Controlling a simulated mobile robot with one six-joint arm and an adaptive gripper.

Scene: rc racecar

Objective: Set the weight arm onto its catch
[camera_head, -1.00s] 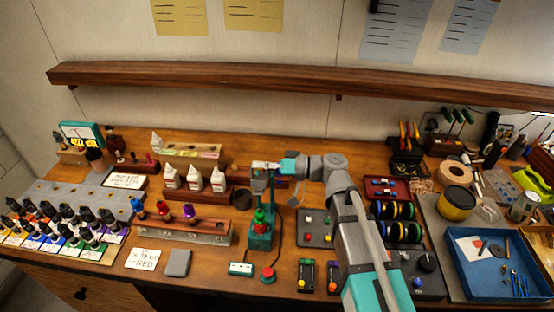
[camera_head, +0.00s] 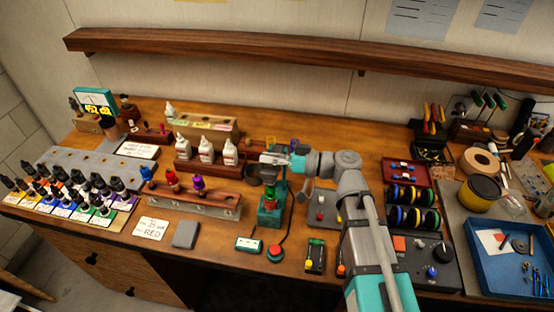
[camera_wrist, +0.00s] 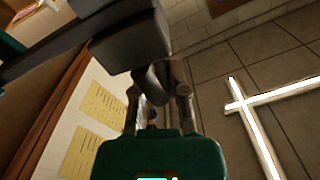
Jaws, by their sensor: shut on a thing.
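The green press-like stand (camera_head: 270,212) is upright at mid-bench, with a green part low in its frame. My gripper (camera_head: 271,159) is at the stand's top, reaching in from the right. In the wrist view, my gripper's fingers (camera_wrist: 158,98) rise from a dark green body and close around a dark piece (camera_wrist: 150,82). A dark bar with a blocky end (camera_wrist: 130,38) crosses above them; it looks like the weight arm. The catch cannot be made out, and I cannot tell whether the arm touches it.
A rack of coloured bottles (camera_head: 190,202) and white bottles (camera_head: 206,150) stand left of the green stand. A red button (camera_head: 275,252) and small box (camera_head: 249,244) are in front. Wheel-like spools (camera_head: 412,205) and a blue tray (camera_head: 505,262) are at right. A wooden shelf (camera_head: 300,54) runs above.

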